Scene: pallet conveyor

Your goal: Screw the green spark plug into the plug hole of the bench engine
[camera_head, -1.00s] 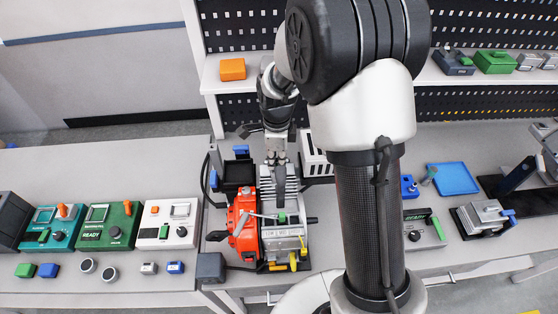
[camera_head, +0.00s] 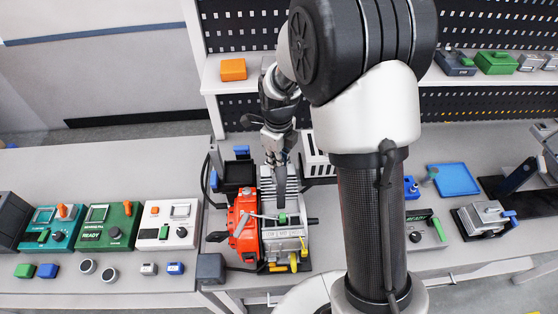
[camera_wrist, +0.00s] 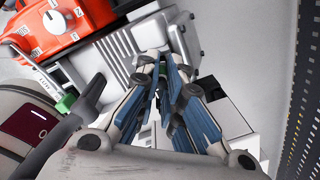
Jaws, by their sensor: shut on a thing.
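The bench engine (camera_head: 283,240) stands on the bench, with a red housing on its left and a grey finned block on its right. A small green part (camera_head: 282,217) shows on its top; a green part also shows at the left in the wrist view (camera_wrist: 65,102). I cannot tell whether it is the spark plug. My gripper (camera_head: 277,166) is over the finned rear of the engine. In the wrist view its fingers (camera_wrist: 160,72) are close together over the fins. What they hold is hidden between them. The plug hole cannot be made out.
A black bin with a blue part (camera_head: 241,153) stands behind the engine, and a white slotted holder (camera_head: 317,160) is at its right rear. Coloured test boxes (camera_head: 110,225) line the left bench. A blue tray (camera_head: 453,178) lies at the right. A pegboard stands behind.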

